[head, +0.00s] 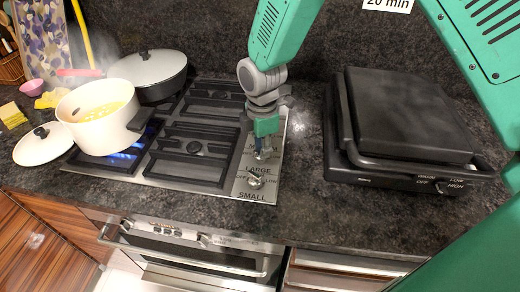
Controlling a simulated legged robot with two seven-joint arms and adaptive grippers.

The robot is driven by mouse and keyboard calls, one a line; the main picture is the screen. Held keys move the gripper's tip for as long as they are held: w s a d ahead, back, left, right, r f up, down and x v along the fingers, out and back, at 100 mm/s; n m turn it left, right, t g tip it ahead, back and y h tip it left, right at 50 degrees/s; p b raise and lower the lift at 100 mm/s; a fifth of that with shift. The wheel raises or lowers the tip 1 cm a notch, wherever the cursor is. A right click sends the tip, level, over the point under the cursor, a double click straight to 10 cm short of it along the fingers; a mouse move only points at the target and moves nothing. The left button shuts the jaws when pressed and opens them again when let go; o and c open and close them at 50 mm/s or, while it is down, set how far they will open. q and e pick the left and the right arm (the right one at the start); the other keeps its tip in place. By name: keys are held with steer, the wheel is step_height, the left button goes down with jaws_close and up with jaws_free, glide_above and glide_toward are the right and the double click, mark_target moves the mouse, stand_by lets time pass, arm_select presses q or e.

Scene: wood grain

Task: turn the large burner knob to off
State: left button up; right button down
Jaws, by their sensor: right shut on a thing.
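The cooktop's control panel (241,187) runs down its right side, with the words LARGE and SMALL on it. The large burner knob (262,154) is a small metal knob above the word LARGE. My right gripper (263,146) points down at it, shut on it, and its fingers partly cover it; I cannot read the knob's setting. A second knob (255,180) sits nearer, above the word SMALL. Blue flame (127,153) shows under the white pot at the front left burner. My left gripper is not in view.
A white pot (133,118) of yellowish food stands on the front left burner, its lid (43,146) on the counter at left. A lidded pan (160,88) is behind. A black grill (410,115) stands right of the cooktop, with bare counter (306,165) between.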

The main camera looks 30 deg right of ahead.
steer(key=shift+a+n+p, duration=0.3)
steer(key=shift+n+p, duration=0.25)
steer(key=shift+n, duration=0.35)
steer(key=shift+d+f+n+p, duration=0.15)
steer(key=shift+n+p, duration=0.45)
steer(key=shift+n, duration=0.4)
steer(key=shift+n, duration=0.3)
steer(key=n+p, duration=0.2)
steer(key=shift+a+n, duration=0.2)
steer(key=shift+n, duration=0.2)
steer(key=shift+n+p, duration=0.45)
steer(key=shift+n, duration=0.35)
